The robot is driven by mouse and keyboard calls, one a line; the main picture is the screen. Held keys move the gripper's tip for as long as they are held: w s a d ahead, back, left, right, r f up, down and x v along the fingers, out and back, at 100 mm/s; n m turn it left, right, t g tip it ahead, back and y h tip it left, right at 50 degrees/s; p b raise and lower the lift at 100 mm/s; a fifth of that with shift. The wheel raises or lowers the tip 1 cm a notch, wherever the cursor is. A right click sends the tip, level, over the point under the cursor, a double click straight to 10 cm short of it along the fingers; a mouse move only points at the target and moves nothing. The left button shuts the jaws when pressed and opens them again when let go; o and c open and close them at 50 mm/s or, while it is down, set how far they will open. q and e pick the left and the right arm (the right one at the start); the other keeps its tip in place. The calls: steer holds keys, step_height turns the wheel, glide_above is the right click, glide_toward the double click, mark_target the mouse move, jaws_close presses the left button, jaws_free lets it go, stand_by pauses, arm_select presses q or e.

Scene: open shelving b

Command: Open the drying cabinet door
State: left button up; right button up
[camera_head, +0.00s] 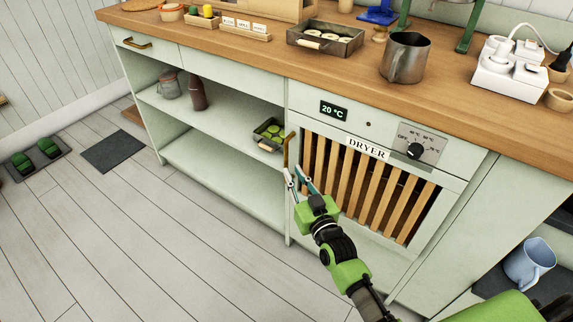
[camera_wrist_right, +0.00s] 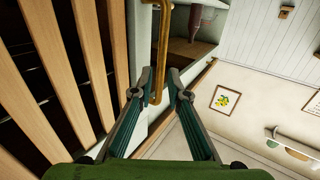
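The drying cabinet door, with upright wooden slats (camera_head: 368,187), is below the DRYER label (camera_head: 367,147) and looks shut. Its slats also fill the left of the right wrist view (camera_wrist_right: 75,75). A vertical brass handle (camera_head: 286,150) is at the door's left edge. My right gripper (camera_head: 295,174) is open at the handle's lower end. In the right wrist view, the handle (camera_wrist_right: 161,45) runs between the two fingertips (camera_wrist_right: 160,78); I cannot tell whether either finger touches it. My left gripper is not in view.
A dryer panel has a dial (camera_head: 414,151) and a 20 °C display (camera_head: 333,111). Open shelves left of the door hold a dark tray (camera_head: 270,135), a brown bottle (camera_head: 197,93) and a jar. The floor (camera_head: 130,220) in front is clear at left.

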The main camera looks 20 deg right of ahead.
mark_target(287, 164)
steer(key=w, duration=0.4)
steer(key=w+b, duration=0.1)
steer(key=w, duration=0.1)
steer(key=shift+a, duration=0.25)
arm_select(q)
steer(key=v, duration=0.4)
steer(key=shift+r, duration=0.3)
arm_select(e)
jaws_close()
